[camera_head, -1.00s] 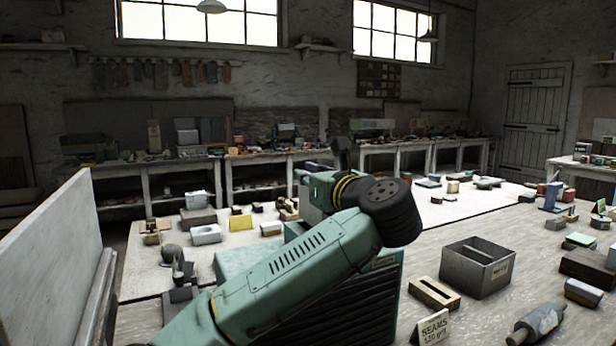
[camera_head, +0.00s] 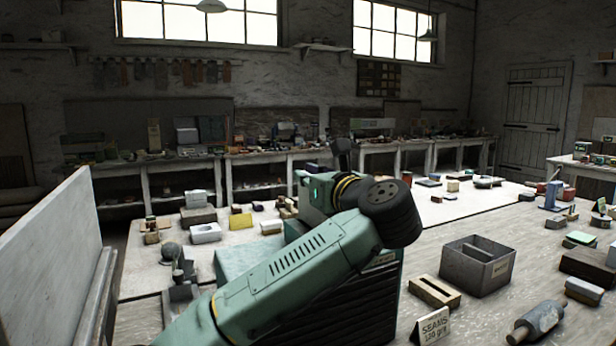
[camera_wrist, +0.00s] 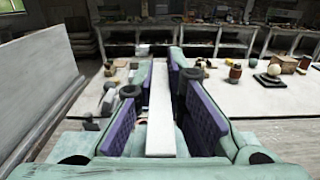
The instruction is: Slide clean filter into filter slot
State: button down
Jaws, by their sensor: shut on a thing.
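In the wrist view my gripper (camera_wrist: 160,78) is shut on a long, flat white piece (camera_wrist: 160,122), which looks like the clean filter. It lies lengthwise between two purple-padded fingers. In the head view my gripper and the white piece are hidden behind my arm. A teal box (camera_head: 240,262) with a dark ribbed side (camera_head: 345,312) stands behind and below my arm. I cannot make out the filter slot in either view.
A grey divided bin (camera_head: 478,268), a slotted wooden block (camera_head: 434,292), a "SEAMS" card (camera_head: 432,328) and a grey roller (camera_head: 537,320) are on the table at right. A pale upright panel (camera_head: 50,260) stands at left. Several small things lie on the far table.

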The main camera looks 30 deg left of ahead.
jog(key=shift+f+b, duration=1.55)
jog(key=shift+f, duration=0.6)
jog(key=c, duration=1.6)
grip_release()
jog(key=shift+r+p, duration=1.55)
jog(key=shift+r, duration=0.5)
